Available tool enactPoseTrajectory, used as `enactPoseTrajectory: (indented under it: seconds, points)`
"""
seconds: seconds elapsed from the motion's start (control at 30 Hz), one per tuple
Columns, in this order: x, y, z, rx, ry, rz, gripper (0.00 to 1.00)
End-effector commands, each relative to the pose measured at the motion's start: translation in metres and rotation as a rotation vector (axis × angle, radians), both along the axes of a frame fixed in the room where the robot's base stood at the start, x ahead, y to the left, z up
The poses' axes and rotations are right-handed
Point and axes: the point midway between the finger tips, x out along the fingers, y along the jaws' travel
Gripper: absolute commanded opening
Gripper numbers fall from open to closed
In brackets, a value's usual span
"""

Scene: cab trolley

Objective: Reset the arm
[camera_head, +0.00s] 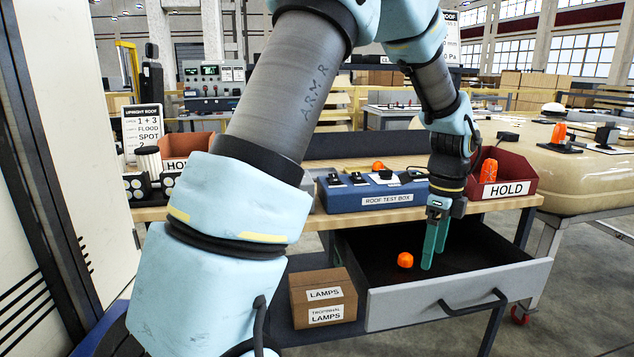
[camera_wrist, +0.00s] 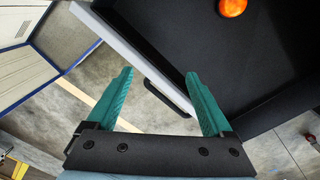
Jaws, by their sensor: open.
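My gripper (camera_head: 434,245) has green fingers that point down into the open grey drawer (camera_head: 440,292) under the trolley bench. In the wrist view my gripper (camera_wrist: 160,95) is open with nothing between the fingers. The drawer's front wall and handle show beyond the fingers. An orange beacon (camera_head: 405,260) lies on the dark drawer floor to the left of the fingers, apart from them. It also shows at the top of the wrist view (camera_wrist: 232,7). My arm covers much of the middle of the head view.
On the bench stand a blue roof test box (camera_head: 372,196) and a red HOLD bin (camera_head: 508,180) with an orange beacon. Another HOLD bin (camera_head: 180,147) stands left. A cardboard LAMPS box (camera_head: 322,298) sits left of the drawer. A beige cab roof (camera_head: 580,180) is at right.

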Motion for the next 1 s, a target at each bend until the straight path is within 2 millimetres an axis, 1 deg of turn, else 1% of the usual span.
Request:
enactPoseTrajectory:
  seconds: [0.03, 0.27, 0.37, 0.47, 0.57, 0.67, 0.77, 0.8, 0.9, 1.0]
  points:
    - [0.003, 0.008, 0.003, 0.0, -0.005, 0.042, 0.85]
    - [0.01, 0.039, 0.01, -0.004, -0.024, 0.239, 0.85]
    - [0.013, 0.058, 0.014, -0.007, -0.034, 0.354, 0.85]
    - [0.015, 0.082, 0.019, -0.012, -0.047, 0.501, 0.85]
    - [0.016, 0.111, 0.025, -0.018, -0.062, 0.682, 0.85]
    - [0.014, 0.145, 0.032, -0.028, -0.078, 0.903, 0.85]
    - [0.008, 0.188, 0.04, -0.045, -0.097, 1.187, 0.85]
    - [0.002, 0.208, 0.043, -0.053, -0.103, 1.325, 0.85]
    - [-0.015, 0.253, 0.049, -0.082, -0.118, 1.666, 0.85]
    - [-0.032, 0.283, 0.052, -0.106, -0.126, 1.927, 0.85]
